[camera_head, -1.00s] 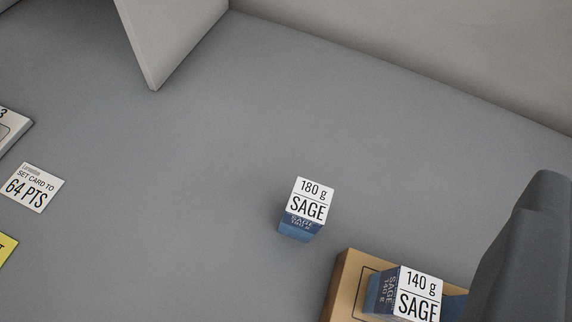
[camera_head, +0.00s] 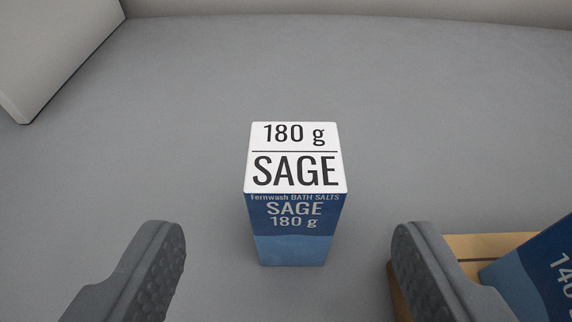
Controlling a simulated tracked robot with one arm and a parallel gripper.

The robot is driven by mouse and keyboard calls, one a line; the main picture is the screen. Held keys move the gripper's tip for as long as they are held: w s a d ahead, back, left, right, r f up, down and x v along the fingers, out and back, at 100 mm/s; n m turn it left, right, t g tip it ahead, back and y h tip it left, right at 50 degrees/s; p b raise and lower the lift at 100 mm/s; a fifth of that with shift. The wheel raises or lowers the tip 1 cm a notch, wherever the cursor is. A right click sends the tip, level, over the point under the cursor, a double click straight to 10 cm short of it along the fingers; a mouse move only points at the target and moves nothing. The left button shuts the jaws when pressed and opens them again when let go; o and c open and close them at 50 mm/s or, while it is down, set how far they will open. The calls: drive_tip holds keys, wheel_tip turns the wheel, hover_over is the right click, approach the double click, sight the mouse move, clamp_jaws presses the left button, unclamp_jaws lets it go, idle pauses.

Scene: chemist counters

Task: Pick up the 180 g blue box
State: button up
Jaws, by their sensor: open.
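The 180 g blue box (camera_head: 295,230) stands upright on the grey counter, in the middle of the view. Its white top reads "180 g SAGE" and its blue front reads "Fernwash BATH SALTS SAGE 180 g". My gripper (camera_head: 288,245) is open, with one finger low on the left and one low on the right. The box shows between the two fingers with a gap on each side, and neither finger appears to touch it. The jaws are empty.
Another blue box (camera_head: 545,265), marked "140", is at the lower right on a wooden tray (camera_head: 480,243), partly cut off. The right finger overlaps the tray in view. A pale panel (camera_head: 60,50) stands at the upper left. The counter behind the box is clear.

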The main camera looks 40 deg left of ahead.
sight(294, 197)
drive_tip(key=shift+b+x, duration=1.1)
drive_tip(key=shift+x, duration=2.6)
drive_tip(key=c, duration=1.2)
